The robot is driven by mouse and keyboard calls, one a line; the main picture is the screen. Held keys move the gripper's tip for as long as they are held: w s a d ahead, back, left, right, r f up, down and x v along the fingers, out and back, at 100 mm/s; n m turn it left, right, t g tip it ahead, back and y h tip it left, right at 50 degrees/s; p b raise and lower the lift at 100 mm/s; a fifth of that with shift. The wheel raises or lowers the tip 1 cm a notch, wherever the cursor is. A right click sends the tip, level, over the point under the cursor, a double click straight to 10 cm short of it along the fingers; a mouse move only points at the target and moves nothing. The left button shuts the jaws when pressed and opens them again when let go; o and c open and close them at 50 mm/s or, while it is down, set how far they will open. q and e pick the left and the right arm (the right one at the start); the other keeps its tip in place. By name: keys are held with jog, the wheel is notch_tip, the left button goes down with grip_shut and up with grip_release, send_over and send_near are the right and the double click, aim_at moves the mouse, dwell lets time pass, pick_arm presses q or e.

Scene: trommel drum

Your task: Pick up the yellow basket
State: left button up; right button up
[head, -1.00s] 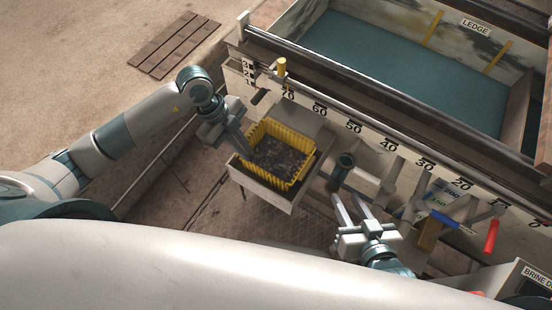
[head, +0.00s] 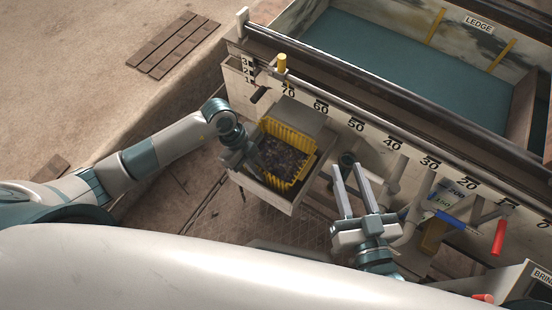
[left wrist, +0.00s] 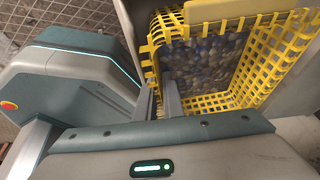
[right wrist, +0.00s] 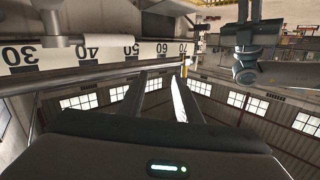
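The yellow basket (head: 289,136), a mesh basket holding dark, pebble-like bits, sits on a pale shelf tray (head: 277,196) beside the tank. My left gripper (head: 257,165) is at the basket's left side. In the left wrist view, the basket (left wrist: 275,88) is close, and the left gripper's fingers (left wrist: 162,100) stand near together at its left wall, one seemingly on each side. Whether they press on the wall is not clear. My right gripper (head: 353,178) is open and empty, right of the basket and apart from it; its fingers (right wrist: 160,98) are spread in the right wrist view.
The tank wall with its number scale (head: 392,145) runs behind the basket. A dark-mouthed tube (head: 347,160) is by the right gripper. Blue (head: 447,219) and red (head: 499,238) handles stick out further right. Open floor lies at left.

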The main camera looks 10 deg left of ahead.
aim_at(273, 188)
pick_arm(q)
jog(key=shift+f, duration=0.1)
